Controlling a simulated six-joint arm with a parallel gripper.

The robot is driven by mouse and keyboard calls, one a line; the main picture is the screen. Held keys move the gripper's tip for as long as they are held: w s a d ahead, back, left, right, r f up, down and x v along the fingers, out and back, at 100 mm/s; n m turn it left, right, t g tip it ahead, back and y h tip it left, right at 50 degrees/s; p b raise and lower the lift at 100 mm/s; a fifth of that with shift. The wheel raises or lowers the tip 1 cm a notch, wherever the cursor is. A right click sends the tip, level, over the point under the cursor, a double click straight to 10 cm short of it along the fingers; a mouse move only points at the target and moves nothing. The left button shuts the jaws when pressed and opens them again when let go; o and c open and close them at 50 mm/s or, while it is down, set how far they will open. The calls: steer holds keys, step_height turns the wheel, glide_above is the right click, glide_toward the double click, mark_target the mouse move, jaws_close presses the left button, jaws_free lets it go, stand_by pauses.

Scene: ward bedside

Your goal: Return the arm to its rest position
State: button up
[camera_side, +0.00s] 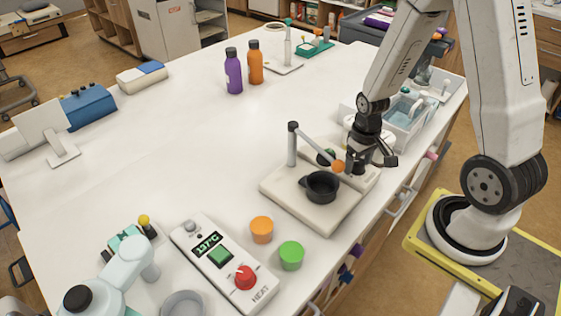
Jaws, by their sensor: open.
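My arm reaches in from the upper right, and my gripper (370,160) points down over the right side of the white table (170,150). Its dark fingers are apart, and I see nothing held between them. It is beside a cream-coloured stand (285,188) that carries a small black cup (321,186) and a grey post with an arm ending in an orange knob (338,166). The knob appears close to the left finger; I cannot tell whether they touch. The gripper hides part of the stand's back right side.
An orange cup (261,229), a green cup (291,255) and a heater box (224,262) reading 137°C stand in front. Purple (233,72) and orange (255,64) bottles stand at the back. A clear bin (405,112) is behind my gripper. The table's middle left is clear.

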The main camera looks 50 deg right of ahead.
steer(key=shift+n, duration=1.9)
steer(key=shift+n, duration=0.3)
steer(key=shift+m, duration=0.6)
steer(key=shift+m, duration=2)
steer(key=shift+m, duration=0.3)
steer(key=shift+n, duration=0.6)
